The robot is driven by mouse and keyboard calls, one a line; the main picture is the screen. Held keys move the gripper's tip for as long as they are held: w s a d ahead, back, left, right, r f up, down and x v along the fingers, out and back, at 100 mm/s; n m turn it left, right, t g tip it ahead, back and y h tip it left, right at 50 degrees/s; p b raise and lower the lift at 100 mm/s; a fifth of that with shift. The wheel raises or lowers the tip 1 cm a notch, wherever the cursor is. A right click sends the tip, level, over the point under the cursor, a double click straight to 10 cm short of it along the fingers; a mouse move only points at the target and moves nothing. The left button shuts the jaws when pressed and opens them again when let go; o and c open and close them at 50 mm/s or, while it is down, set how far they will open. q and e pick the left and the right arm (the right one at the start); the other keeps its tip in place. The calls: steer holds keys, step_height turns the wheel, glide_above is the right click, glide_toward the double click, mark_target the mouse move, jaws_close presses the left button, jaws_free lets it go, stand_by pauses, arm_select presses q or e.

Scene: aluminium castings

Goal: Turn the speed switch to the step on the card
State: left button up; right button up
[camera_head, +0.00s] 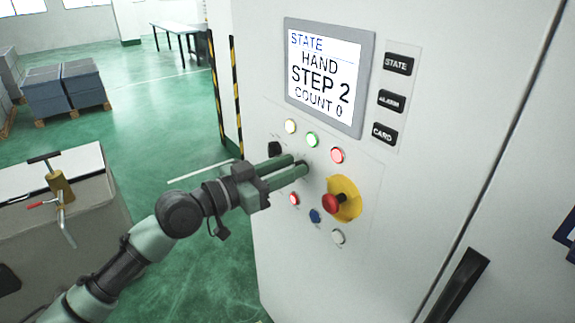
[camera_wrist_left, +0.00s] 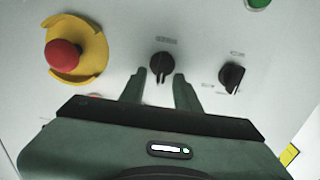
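The black rotary switch (camera_wrist_left: 161,66) is in the wrist view, between the tips of my left gripper (camera_wrist_left: 159,75). The fingers are apart, one on each side of the knob, and do not clearly touch it. The small label above it is unreadable. In the head view my left gripper (camera_head: 300,164) reaches the panel and largely hides this knob. A second black knob (camera_wrist_left: 232,76) is beside it, also seen in the head view (camera_head: 274,149). The screen (camera_head: 323,75) reads STATE, HAND, STEP 2, COUNT 0. My right gripper is not in view.
A red emergency stop (camera_head: 332,203) on a yellow plate sticks out close to the gripper. Lit buttons, including a red one (camera_head: 337,155), surround it. A black CARD key (camera_head: 384,133) is beside the screen. A grey cart or bench (camera_head: 65,225) stands at left.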

arm_select(q)
jaws_close()
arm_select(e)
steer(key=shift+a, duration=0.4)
arm_select(q)
steer(key=shift+s+d+f+m+b, duration=0.1)
steer(key=shift+s+m+b, duration=0.05)
steer(key=shift+m+b, duration=1.45)
steer(key=shift+s+d+f+m+b, duration=0.1)
steer(key=shift+m+b, duration=1.25)
steer(key=shift+b, duration=0.45)
steer(key=shift+s+d+f+m+b, duration=0.1)
steer(key=shift+s+m+b, duration=0.05)
steer(key=shift+m+b, duration=1.45)
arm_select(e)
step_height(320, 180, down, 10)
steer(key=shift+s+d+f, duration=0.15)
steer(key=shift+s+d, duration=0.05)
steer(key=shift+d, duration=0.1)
arm_select(q)
jaws_free()
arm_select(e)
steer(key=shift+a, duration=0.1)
